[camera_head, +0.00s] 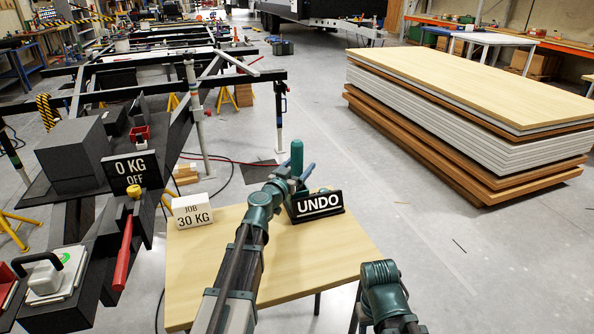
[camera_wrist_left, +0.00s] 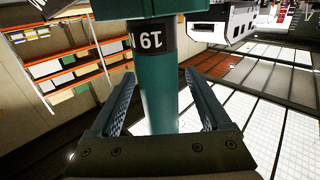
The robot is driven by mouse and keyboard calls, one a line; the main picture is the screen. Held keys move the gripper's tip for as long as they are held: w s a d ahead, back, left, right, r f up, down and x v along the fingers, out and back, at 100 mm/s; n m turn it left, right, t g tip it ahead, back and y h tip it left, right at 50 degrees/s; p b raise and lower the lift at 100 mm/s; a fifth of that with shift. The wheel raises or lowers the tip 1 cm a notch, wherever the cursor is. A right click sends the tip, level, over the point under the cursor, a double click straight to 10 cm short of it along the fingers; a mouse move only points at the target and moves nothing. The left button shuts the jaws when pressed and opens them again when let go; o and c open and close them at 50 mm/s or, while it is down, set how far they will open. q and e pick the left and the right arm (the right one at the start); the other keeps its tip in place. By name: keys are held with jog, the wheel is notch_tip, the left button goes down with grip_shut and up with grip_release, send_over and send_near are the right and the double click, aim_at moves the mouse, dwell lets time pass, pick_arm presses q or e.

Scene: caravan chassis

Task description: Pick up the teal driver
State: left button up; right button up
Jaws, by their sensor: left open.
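The teal driver (camera_head: 297,155) stands upright above the far edge of the wooden table, partly hidden by my left arm. In the left wrist view its teal shaft (camera_wrist_left: 158,90) has a black band marked 19. My left gripper (camera_head: 301,172) is at the driver. In the wrist view the open jaws (camera_wrist_left: 162,100) lie one on each side of the shaft, with a visible gap on both sides. The driver's lower end is hidden in the head view. My right arm shows at the lower right, but its gripper is out of view.
A white JOB 30 KG block (camera_head: 192,210) sits left. A red-handled tool (camera_head: 124,255) and a 0 KG OFF sign (camera_head: 136,173) are farther left. Stacked panels (camera_head: 470,125) stand right.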

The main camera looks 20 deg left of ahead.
pick_arm(q)
jog(key=shift+w+d, duration=0.15)
jog(key=shift+w, duration=0.7)
jog(key=shift+s, duration=0.1)
grip_shut()
dwell(0.6)
